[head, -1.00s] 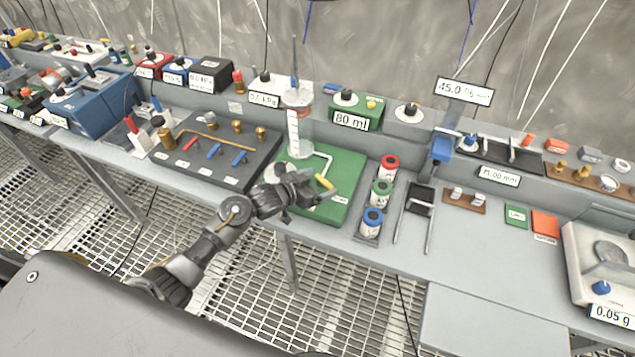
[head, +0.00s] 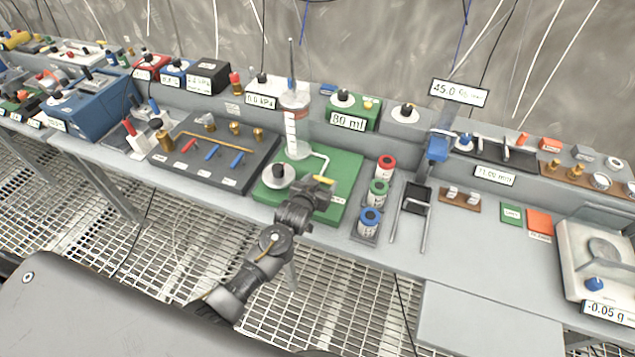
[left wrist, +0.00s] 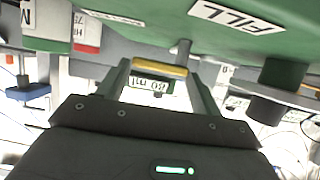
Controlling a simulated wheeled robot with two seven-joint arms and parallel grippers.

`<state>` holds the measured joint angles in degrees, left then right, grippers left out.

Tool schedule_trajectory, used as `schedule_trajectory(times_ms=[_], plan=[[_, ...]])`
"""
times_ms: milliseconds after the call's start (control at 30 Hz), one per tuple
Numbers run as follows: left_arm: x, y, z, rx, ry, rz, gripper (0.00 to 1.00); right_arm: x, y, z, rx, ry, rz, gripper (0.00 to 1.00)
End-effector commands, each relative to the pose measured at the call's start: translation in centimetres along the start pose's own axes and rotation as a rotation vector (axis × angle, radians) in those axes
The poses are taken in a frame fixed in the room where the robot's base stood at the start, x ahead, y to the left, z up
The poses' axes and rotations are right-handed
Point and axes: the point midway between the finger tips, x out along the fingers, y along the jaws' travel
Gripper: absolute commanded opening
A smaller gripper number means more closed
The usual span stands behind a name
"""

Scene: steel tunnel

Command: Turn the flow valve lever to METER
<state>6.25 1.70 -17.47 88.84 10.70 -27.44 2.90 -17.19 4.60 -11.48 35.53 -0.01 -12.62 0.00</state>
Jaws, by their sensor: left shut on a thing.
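A green board (head: 345,175) on the bench carries a clear upright cylinder (head: 291,132), a bent white tube and a yellow-handled lever (head: 325,181). My left gripper (head: 316,188) reaches over the board's front edge and is shut on the lever's yellow handle. In the left wrist view the yellow handle (left wrist: 160,68) lies crosswise between the two fingers. A FILL label (left wrist: 236,17) shows on the green surface there; another label (left wrist: 115,18) is too edge-on to read. The lever's pivot is largely hidden. My right gripper is not in view.
A round white dial with a black knob (head: 279,174) sits on the board left of my gripper. Red, green and blue-capped bottles (head: 370,221) stand close to the right. A dark board with small coloured levers (head: 212,153) lies to the left. An 80 ml sign (head: 347,122) stands behind.

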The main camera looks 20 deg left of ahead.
Motion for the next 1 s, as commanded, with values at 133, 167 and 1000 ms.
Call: schedule_trajectory(times_ms=[133,167,1000], plan=[[0.07,0.11,-0.25,-0.017,0.003,-0.040,0.43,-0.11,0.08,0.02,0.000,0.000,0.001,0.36],[0.08,0.10,-0.25,-0.018,0.003,-0.043,0.43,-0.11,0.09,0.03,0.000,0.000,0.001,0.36],[-0.74,0.12,-0.04,-0.017,0.003,-0.042,0.87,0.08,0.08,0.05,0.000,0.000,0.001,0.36]])
